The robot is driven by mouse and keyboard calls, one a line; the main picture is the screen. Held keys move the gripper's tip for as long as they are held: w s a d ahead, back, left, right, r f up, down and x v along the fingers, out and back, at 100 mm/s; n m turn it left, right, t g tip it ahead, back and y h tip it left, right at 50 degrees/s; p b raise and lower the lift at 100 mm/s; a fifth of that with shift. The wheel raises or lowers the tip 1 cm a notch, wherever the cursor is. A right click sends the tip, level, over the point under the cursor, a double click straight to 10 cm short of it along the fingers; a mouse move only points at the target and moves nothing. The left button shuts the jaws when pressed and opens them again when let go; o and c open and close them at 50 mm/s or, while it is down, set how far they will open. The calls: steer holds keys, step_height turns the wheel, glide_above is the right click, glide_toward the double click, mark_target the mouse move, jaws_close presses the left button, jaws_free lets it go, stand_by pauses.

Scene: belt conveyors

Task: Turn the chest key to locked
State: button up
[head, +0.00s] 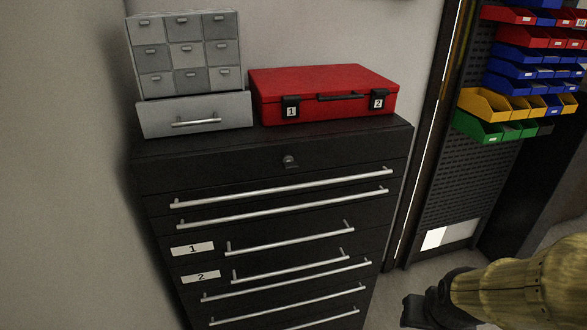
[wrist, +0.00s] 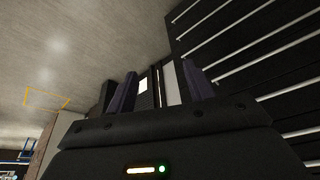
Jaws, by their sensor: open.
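The black tool chest (head: 220,160) stands against the wall in the head view, with long silver handles on its drawers. Its key (head: 289,161) sits in the lock on the plain top panel, small and dark; its exact turn is hard to tell. My gripper (head: 418,310) is at the lower right of the head view, low and to the right of the chest, away from the key. In the wrist view my gripper (wrist: 160,90) shows two fingers spread apart with nothing between them. The chest's drawer fronts (wrist: 240,45) show at the upper right there; the key is not in that view.
On the chest top stand a grey small-drawer cabinet (head: 186,55) and a red case (head: 330,83) with latches marked 1 and 2. Drawer labels 1 (head: 193,249) and 2 (head: 201,277) are on the front. Colored bins (head: 490,104) hang at the right. The space before the key is clear.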

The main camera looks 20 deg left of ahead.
steer(key=w+a+r+n+t+y+b, duration=0.1)
steer(key=w+a+r+n+t+y, duration=0.1)
steer(key=w+a+r+t, duration=0.3)
steer(key=w+a+r+n+t+y+b, duration=0.1)
steer(key=a+r+t+y+b, duration=0.1)
steer(key=a, duration=0.6)
steer(key=s+a+r+n+t+y, duration=0.1)
steer(key=a+r+t+y, duration=0.1)
steer(key=a+r, duration=0.2)
steer(key=s+a+r+n+t+y+b, duration=0.1)
steer(key=a+r+t+y, duration=0.1)
steer(key=a+r, duration=0.3)
step_height(320, 180, up, 3)
steer(key=shift+s+a+f+n+y, duration=0.2)
steer(key=shift+s+a+n+y, duration=0.1)
steer(key=shift+y, duration=0.4)
steer(key=shift+w, duration=0.1)
steer(key=p, duration=0.8)
glide_toward(292, 168)
steer(key=p+x, duration=0.4)
steer(key=x, duration=0.6)
